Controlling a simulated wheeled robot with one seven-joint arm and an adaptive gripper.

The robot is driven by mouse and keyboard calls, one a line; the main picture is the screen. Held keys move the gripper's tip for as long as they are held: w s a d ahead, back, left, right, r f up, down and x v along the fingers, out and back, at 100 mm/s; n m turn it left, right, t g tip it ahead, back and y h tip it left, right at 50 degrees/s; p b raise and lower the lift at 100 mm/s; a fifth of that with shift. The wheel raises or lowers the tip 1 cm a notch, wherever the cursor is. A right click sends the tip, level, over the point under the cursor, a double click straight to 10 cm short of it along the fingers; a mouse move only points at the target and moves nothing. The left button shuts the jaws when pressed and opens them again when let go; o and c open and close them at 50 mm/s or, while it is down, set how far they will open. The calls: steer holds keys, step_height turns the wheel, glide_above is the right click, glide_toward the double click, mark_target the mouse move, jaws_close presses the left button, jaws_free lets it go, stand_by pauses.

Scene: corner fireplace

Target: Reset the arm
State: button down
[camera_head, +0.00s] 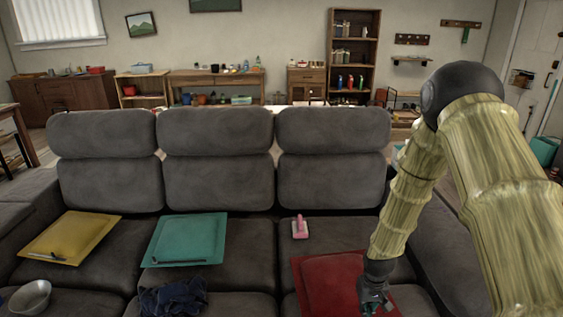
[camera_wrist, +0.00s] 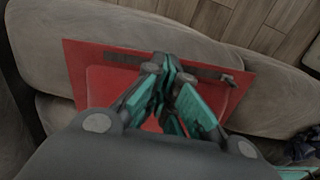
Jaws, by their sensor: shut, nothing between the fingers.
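My arm reaches down from the right side of the head view. My gripper (camera_head: 376,300) is low over the red tray (camera_head: 322,284) on the right sofa seat. In the wrist view my gripper (camera_wrist: 168,78) is shut and empty, its fingertips together over the red tray (camera_wrist: 88,62). A small dark item (camera_wrist: 228,80) lies near one edge of the tray. I cannot tell whether the fingertips touch the tray, and the gripper hides part of it.
A grey sofa (camera_head: 218,138) fills the foreground. On it lie a yellow tray (camera_head: 70,232), a teal tray (camera_head: 186,236), a pink-and-white brush-like item (camera_head: 300,228), a dark blue cloth (camera_head: 172,297) and a metal bowl (camera_head: 30,297). Shelves (camera_head: 353,55) stand along the back wall.

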steer(key=s+a+f+p, duration=0.1)
steer(key=s+a+f, duration=0.15)
steer(key=s, duration=0.55)
steer(key=s+a+f+p, duration=0.15)
steer(key=s+f, duration=0.25)
steer(key=s, duration=0.5)
steer(key=s+r+p, duration=0.1)
steer(key=s+p, duration=0.1)
steer(key=s, duration=1.6)
steer(key=shift+d+r+m+p, duration=0.15)
steer(key=shift+d+m+p, duration=0.15)
steer(key=shift+m, duration=0.1)
